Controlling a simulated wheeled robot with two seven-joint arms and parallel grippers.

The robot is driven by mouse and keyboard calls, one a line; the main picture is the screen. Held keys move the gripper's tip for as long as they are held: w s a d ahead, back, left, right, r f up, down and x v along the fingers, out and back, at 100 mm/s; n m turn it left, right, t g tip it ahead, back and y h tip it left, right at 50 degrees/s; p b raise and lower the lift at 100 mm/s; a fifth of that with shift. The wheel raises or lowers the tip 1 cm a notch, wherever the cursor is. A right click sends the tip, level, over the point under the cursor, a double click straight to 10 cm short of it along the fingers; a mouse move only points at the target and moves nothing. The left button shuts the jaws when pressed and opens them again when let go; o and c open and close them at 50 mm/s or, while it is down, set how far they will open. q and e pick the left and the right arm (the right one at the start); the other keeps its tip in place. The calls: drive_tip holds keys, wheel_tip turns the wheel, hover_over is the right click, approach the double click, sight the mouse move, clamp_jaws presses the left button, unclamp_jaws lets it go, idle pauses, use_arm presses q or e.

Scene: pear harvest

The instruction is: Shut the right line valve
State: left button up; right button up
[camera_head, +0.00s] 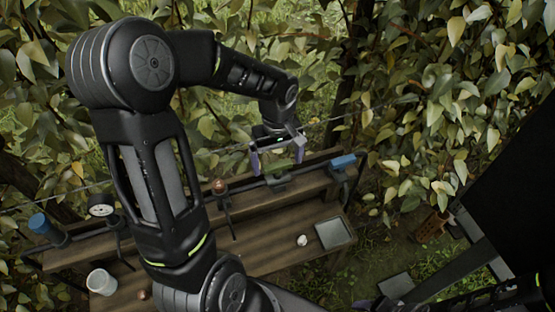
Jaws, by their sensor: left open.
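My left gripper (278,166) is open, pointing down over the back bench, its two purple-grey fingers spread apart. A green valve handle (279,170) on the dark line shows between and just below the fingertips, at the right part of the line; I take it as the right line valve. I cannot tell whether the fingers touch it. A blue fitting (343,161) sits at the line's right end. My left arm hides part of the line's middle and left. My right gripper is not in view.
A round gauge (101,205) and another blue fitting (40,223) stand at the left. The wooden bench (285,228) holds a white cup (101,282), a grey square plate (335,233) and a small white object (302,240). Leafy branches crowd behind and to the right.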

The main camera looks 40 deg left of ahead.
use_arm(q)
drive_tip(key=shift+f, duration=0.15)
drive_tip(key=shift+c, duration=0.5)
drive_tip(key=c, duration=1.3)
drive_tip(key=shift+m, duration=0.4)
drive_tip(key=m, duration=0.7)
drive_tip(key=shift+m, duration=0.4)
drive_tip(key=m, duration=0.4)
drive_tip(key=shift+m, duration=0.3)
drive_tip(key=m, duration=0.4)
drive_tip(key=shift+m+p, duration=0.35)
drive_tip(key=shift+m, duration=0.05)
